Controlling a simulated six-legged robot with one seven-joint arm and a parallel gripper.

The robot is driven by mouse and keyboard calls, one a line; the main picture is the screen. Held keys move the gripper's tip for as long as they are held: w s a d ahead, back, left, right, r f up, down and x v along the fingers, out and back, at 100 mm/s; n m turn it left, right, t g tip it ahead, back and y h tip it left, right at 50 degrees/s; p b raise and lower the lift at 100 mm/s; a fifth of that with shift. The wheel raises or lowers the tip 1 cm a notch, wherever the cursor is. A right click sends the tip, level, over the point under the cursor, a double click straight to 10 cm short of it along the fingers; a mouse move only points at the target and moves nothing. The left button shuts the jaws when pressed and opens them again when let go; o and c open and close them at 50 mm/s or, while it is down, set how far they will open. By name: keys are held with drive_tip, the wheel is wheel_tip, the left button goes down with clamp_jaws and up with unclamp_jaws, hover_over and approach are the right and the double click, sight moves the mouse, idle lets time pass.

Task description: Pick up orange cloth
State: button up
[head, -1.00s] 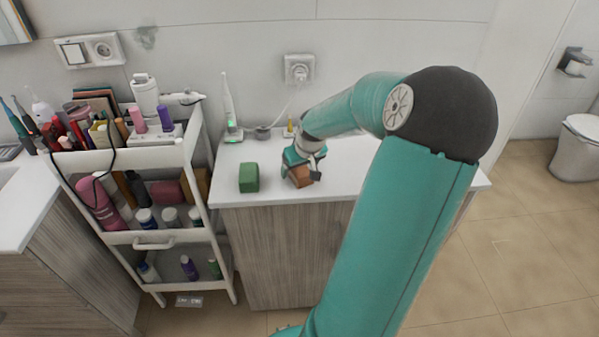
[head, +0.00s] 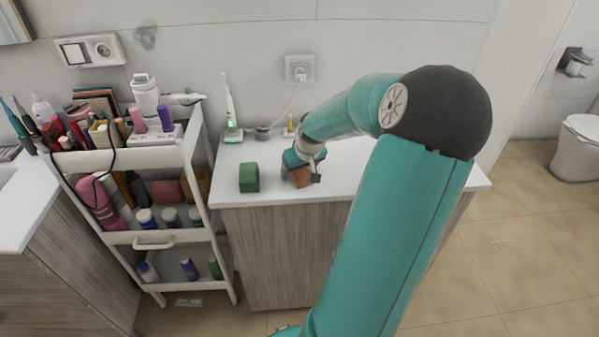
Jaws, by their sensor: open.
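The orange cloth (head: 301,178) is a small brownish-orange block-like piece on the white counter (head: 270,190), near its front edge. My gripper (head: 303,172) is right at the cloth, reaching down from the upper right, with its fingers around or beside it. The gripper is open. It hides part of the cloth, and whether the fingers touch it is too small to tell.
A green block (head: 249,177) sits on the counter left of my gripper. An electric toothbrush (head: 230,110) and a small yellow item (head: 290,125) stand behind. A loaded white cart (head: 150,155) stands at the left. The front strip of counter is clear.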

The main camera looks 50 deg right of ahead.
drive_tip(key=c, duration=1.2)
drive_tip(key=shift+o, duration=0.2)
drive_tip(key=shift+r, duration=0.1)
wheel_tip(320, 180, up, 3)
drive_tip(key=shift+d, duration=0.1)
drive_tip(key=s+a+r, duration=0.9)
drive_tip(key=a+r, duration=0.1)
drive_tip(key=shift+a+r, duration=0.15)
drive_tip(key=shift+a, duration=0.2)
drive_tip(key=shift+s, duration=0.1)
